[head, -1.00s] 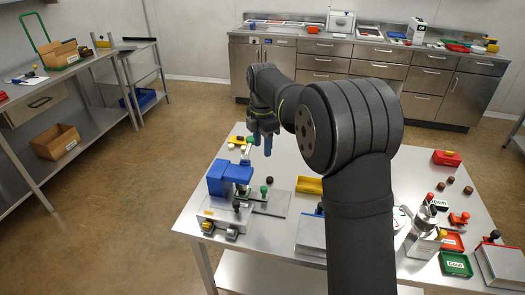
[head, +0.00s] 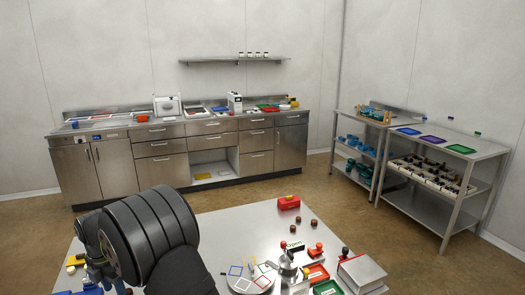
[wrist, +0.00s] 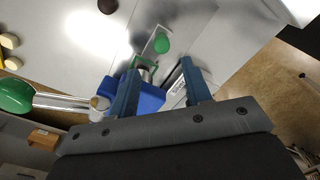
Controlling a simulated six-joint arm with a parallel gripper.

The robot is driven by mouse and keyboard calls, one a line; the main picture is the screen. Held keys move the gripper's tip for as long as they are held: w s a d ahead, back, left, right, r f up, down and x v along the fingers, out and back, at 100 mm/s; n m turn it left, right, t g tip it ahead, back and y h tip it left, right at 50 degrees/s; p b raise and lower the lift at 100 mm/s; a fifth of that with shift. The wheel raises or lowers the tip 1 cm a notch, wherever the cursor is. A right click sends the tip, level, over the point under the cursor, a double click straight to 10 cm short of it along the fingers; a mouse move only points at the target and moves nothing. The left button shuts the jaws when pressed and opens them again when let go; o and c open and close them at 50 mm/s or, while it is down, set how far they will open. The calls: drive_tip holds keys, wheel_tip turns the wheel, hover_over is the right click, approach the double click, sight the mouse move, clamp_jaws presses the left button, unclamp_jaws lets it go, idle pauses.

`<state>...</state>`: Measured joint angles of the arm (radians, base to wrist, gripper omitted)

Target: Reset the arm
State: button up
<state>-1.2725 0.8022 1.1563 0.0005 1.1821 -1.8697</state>
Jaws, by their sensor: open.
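My gripper (wrist: 157,72) is open in the wrist view. Its two blue fingers are spread and nothing is held between them. A blue block-shaped fixture (wrist: 150,101) shows behind and between the fingers; I cannot tell how far below them it is. A round green knob (wrist: 161,44) lies beyond the fingertips. In the head view my arm fills the lower left, over the left part of the steel table (head: 225,222). There the gripper is mostly hidden by the arm and cut by the frame's bottom edge.
A steel counter (head: 130,138) runs along the back wall. Shelving (head: 450,145) stands at right. Bare floor lies between table and furniture.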

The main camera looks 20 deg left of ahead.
wheel_tip(320, 180, down, 7)
drive_tip(key=shift+w+r, duration=0.1)
drive_tip(key=shift+r, duration=0.1)
drive_tip(key=shift+d, duration=0.15)
drive_tip(key=shift+r, duration=0.1)
